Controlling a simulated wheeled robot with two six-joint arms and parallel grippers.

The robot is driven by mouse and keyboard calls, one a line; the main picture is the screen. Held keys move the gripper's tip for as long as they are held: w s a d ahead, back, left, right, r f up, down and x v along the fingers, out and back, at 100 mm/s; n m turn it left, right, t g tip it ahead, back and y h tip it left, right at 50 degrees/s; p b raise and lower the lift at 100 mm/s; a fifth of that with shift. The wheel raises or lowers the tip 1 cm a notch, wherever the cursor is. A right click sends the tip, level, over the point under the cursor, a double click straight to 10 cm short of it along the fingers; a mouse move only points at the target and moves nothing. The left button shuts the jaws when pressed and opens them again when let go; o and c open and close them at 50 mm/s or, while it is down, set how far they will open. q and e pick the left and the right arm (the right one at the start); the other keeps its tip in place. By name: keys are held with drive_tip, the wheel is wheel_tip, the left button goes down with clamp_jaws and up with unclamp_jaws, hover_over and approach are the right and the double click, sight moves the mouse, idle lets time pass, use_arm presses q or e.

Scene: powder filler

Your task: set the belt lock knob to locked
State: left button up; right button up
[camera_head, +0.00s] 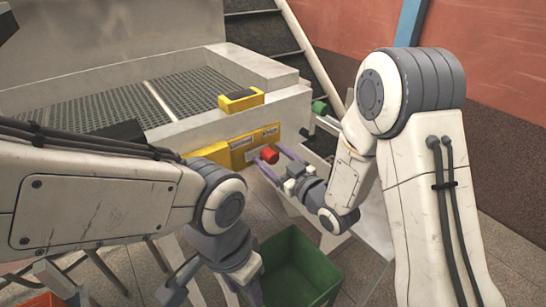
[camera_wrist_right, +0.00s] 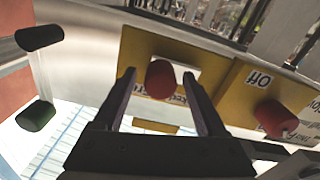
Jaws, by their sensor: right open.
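The belt lock knob is a red cylinder (camera_wrist_right: 160,80) on a yellow plate with a white label, in the middle of the right wrist view. Part of an upside-down word like "locked" shows beside it. The knob also shows in the head view (camera_head: 269,155) on the machine's front. My right gripper (camera_head: 265,160) is open, with one finger on each side of the knob; its fingers (camera_wrist_right: 160,85) show gaps to the knob in the wrist view. I cannot tell which setting the knob points to. My left gripper (camera_head: 215,285) hangs low in the head view, its fingertips unclear.
A second red knob (camera_wrist_right: 275,118), on a yellow plate marked "Off" (camera_wrist_right: 258,80), sits right of the first. A green bin (camera_head: 300,270) stands below the machine.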

clamp_jaws()
drive_tip(key=shift+f, duration=0.1)
idle(1.2)
